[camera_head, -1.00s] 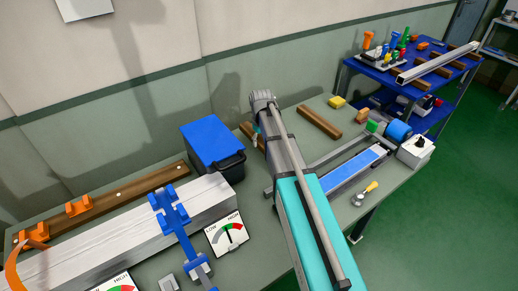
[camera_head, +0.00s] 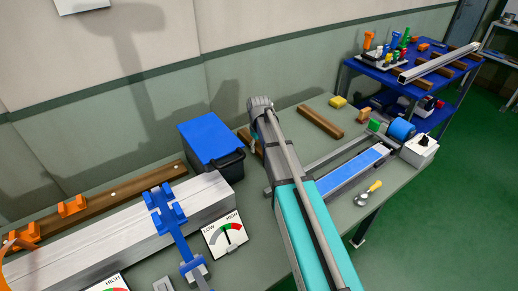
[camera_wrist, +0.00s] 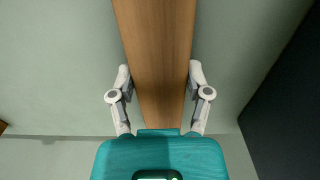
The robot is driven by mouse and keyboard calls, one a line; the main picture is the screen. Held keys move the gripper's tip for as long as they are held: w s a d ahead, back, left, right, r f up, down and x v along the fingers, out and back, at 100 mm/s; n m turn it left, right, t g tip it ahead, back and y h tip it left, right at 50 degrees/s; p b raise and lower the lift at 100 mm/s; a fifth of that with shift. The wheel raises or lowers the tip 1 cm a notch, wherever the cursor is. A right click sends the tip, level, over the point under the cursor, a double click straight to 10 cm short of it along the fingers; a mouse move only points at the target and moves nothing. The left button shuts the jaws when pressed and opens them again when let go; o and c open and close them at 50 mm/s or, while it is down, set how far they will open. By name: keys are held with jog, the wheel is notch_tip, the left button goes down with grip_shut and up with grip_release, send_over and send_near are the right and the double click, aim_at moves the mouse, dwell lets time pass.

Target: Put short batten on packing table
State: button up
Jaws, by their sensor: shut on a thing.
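A brown wooden batten (camera_wrist: 154,35) runs up the middle of the wrist view. My gripper (camera_wrist: 160,76) has one finger against each long side of it and is shut on it. In the head view my arm covers most of this spot, and only a bit of brown wood (camera_head: 245,136) shows beside my wrist. A second brown batten (camera_head: 320,122) lies on the grey-green bench (camera_head: 270,225) to the right of my arm. I cannot tell which surface is the packing table.
A black bin with a blue lid (camera_head: 210,140) stands close left of my wrist. A long pale profile (camera_head: 110,240) with a blue clamp lies at left. A machine with a blue bed (camera_head: 352,170) is at right. A blue cart (camera_head: 385,78) stands beyond the bench.

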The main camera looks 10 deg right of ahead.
aim_at(259, 146)
jog(key=shift+f, duration=0.15)
jog(key=o, duration=1.3)
jog(key=shift+c, duration=0.2)
jog(key=shift+r, duration=0.25)
notch_tip(259, 146, up, 12)
jog(key=p, duration=1.2)
jog(key=shift+f, duration=0.1)
jog(key=s+m, duration=0.4)
jog(key=s, duration=1.8)
jog(key=shift+m, duration=0.3)
jog(key=shift+s, duration=0.1)
